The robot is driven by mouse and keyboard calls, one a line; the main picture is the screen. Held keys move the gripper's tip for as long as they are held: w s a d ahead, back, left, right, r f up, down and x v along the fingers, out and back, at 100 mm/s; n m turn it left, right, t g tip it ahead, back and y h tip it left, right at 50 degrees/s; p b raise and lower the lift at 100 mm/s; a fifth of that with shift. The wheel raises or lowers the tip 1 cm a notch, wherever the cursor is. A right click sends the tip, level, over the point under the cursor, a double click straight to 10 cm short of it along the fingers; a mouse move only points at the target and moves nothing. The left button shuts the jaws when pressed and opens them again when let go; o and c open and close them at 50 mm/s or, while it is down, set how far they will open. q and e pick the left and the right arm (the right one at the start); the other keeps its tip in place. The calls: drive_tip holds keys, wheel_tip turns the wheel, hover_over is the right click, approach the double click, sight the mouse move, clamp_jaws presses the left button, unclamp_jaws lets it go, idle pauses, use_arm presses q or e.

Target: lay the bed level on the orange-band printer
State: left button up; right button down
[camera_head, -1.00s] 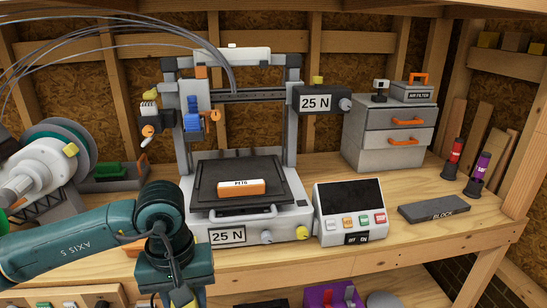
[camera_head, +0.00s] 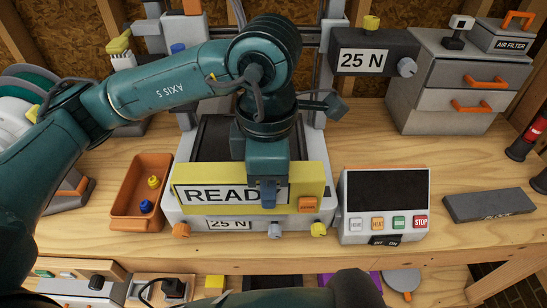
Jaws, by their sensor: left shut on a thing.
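My left gripper (camera_head: 268,192) points down in front of the printer (camera_head: 186,212) and is shut on a yellow bar lettered "READ" (camera_head: 237,172), probably the bed level. The gripper covers the end of its lettering. The bar has an orange patch (camera_head: 308,204) at its right end. It hangs before the bed's front, above the "25 N" label, and looks nearly level. I cannot tell whether it touches the bed. The dark bed (camera_head: 215,135) is mostly hidden by my arm and the bar. An orange part (camera_head: 192,6) shows at the top. My right gripper is not in view.
An orange tray (camera_head: 118,205) with small yellow and blue pieces stands left of the printer. A control box (camera_head: 385,190) with buttons stands close at right. A grey block (camera_head: 488,205) lies farther right, before the drawers (camera_head: 440,115). The bench between is clear.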

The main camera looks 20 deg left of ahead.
use_arm(q)
drive_tip(key=shift+s, duration=0.2)
drive_tip(key=shift+w+f+b, duration=0.1)
drive_tip(key=shift+f+b, duration=0.05)
drive_tip(key=shift+b, duration=0.6)
drive_tip(key=shift+w, duration=0.25)
drive_tip(key=w+a+b, duration=0.1)
drive_tip(key=w, duration=0.2)
drive_tip(key=w+b, duration=0.1)
drive_tip(key=w, duration=0.2)
drive_tip(key=w+a+b, duration=0.1)
drive_tip(key=w+b, duration=0.1)
drive_tip(key=w, duration=0.1)
drive_tip(key=shift+a+f, duration=0.3)
drive_tip(key=shift+f, duration=0.05)
drive_tip(key=w, duration=0.1)
drive_tip(key=w+a+f+b, duration=0.1)
drive_tip(key=w, duration=0.3)
drive_tip(key=shift+a+f+b, duration=0.25)
drive_tip(key=shift+f+b, duration=0.05)
drive_tip(key=shift+f, duration=0.35)
drive_tip(key=shift+f+b, duration=0.5)
drive_tip(key=shift+b, duration=0.1)
drive_tip(key=shift+f, duration=0.25)
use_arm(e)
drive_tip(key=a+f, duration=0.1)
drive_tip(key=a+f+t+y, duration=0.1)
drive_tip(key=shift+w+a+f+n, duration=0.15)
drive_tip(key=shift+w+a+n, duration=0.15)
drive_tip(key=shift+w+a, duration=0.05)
